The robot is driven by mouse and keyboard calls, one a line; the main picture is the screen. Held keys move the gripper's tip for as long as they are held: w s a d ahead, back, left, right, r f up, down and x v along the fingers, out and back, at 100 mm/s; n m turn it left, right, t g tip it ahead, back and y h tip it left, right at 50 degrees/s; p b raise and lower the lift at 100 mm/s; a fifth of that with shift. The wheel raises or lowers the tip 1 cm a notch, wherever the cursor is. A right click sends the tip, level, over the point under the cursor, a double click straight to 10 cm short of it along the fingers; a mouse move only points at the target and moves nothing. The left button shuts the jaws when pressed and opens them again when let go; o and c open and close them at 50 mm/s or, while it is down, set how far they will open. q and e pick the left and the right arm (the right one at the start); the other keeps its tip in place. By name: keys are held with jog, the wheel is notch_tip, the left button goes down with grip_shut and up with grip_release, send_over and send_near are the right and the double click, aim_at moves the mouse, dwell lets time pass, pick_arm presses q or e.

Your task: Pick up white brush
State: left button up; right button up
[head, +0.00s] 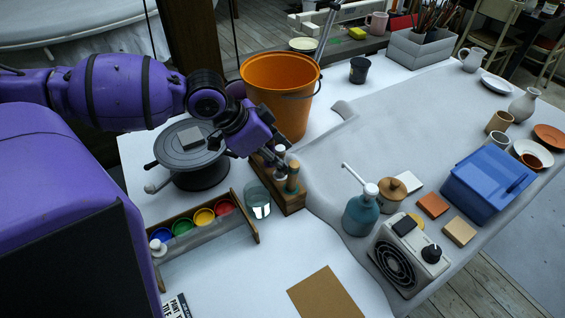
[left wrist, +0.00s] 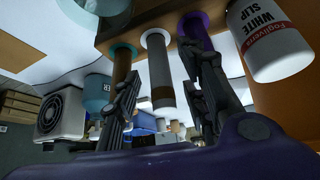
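The white brush (left wrist: 157,75) stands in a wooden holder (head: 292,203), its pale handle seen between my left gripper's two fingers in the left wrist view. My left gripper (left wrist: 162,95) is open, with a finger on each side of the handle and gaps showing. A brown-handled tool (left wrist: 122,65) stands in the holder beyond one finger, and a purple one (left wrist: 195,28) is partly hidden behind the other. In the head view my left gripper (head: 277,166) is at the holder and covers much of the brush. My right gripper is not in view.
A white slip bottle (left wrist: 265,40) is close beside the gripper. An orange bucket (head: 275,85) stands behind, a banding wheel (head: 190,150) to the left. A glass (head: 258,203) and paint tray (head: 200,240) lie in front; a teal pump bottle (head: 361,212) is to the right.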

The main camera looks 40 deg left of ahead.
pick_arm(q)
jog(key=shift+w+d+f, duration=0.15)
jog(key=shift+w+f, duration=0.1)
jog(key=shift+f, duration=0.25)
jog(key=shift+r, duration=0.1)
jog(key=c, duration=1)
grip_shut()
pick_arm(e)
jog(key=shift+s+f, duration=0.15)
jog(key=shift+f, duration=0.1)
pick_arm(q)
notch_tip(320, 180, up, 9)
jog(key=p, duration=0.2)
jog(key=shift+r+p, duration=0.15)
jog(key=shift+p, duration=0.15)
jog(key=shift+r, duration=0.35)
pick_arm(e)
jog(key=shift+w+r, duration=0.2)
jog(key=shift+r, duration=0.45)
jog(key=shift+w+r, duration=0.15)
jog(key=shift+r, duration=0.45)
